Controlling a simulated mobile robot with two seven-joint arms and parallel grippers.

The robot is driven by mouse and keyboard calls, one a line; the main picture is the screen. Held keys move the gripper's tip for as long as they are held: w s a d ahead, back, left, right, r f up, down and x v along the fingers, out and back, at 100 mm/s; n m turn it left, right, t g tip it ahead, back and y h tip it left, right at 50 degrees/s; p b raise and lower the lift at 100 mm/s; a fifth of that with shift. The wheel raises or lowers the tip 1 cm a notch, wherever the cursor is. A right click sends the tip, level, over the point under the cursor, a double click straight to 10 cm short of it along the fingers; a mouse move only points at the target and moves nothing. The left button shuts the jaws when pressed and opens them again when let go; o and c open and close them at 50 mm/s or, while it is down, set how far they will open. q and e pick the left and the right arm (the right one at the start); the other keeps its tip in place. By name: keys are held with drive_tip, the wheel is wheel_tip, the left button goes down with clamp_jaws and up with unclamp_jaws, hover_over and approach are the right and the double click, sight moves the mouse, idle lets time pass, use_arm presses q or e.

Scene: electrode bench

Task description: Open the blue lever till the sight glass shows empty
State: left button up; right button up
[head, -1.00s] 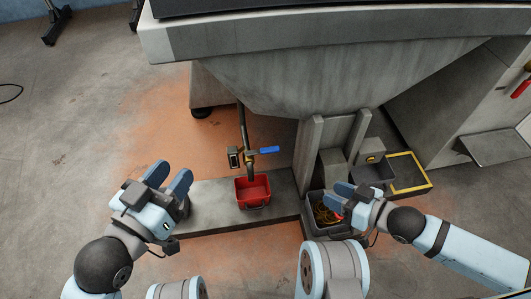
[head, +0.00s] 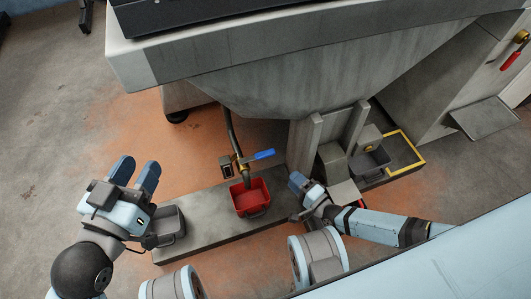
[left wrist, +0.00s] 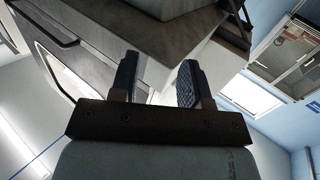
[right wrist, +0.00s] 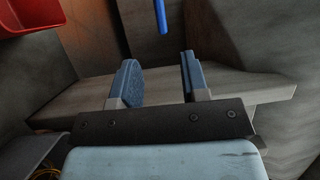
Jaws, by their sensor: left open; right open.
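The blue lever (head: 264,154) sits on a brass valve on a dark pipe under the bench hopper, pointing right. It also shows at the top of the right wrist view (right wrist: 161,16). A small dark box (head: 227,166), perhaps the sight glass, is left of the valve; its level is unreadable. A red bin (head: 250,197) stands under the pipe outlet. My right gripper (head: 299,184) is open and empty, right of the red bin and below the lever, apart from both. My left gripper (head: 137,172) is open and empty at the left, away from the valve.
Upright concrete posts (head: 305,147) stand right of the lever. A yellow-edged tray (head: 403,150) is further right. The hopper (head: 290,85) overhangs the valve.

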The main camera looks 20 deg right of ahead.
sight(269, 156)
use_arm(q)
drive_tip(key=shift+w+a+r+m+t+h+b, duration=0.25)
drive_tip(key=shift+w+a+m+t+b, duration=0.15)
drive_tip(key=shift+m+b, duration=0.5)
drive_tip(key=shift+w+a+r+m+t+h+b, duration=0.25)
drive_tip(key=shift+w+m+b, duration=0.3)
drive_tip(key=shift+b, duration=0.5)
use_arm(e)
drive_tip(key=shift+x, duration=6.25)
use_arm(q)
drive_tip(key=shift+s+f, duration=0.1)
drive_tip(key=shift+s, duration=0.05)
drive_tip(key=shift+d, duration=0.1)
use_arm(e)
clamp_jaws()
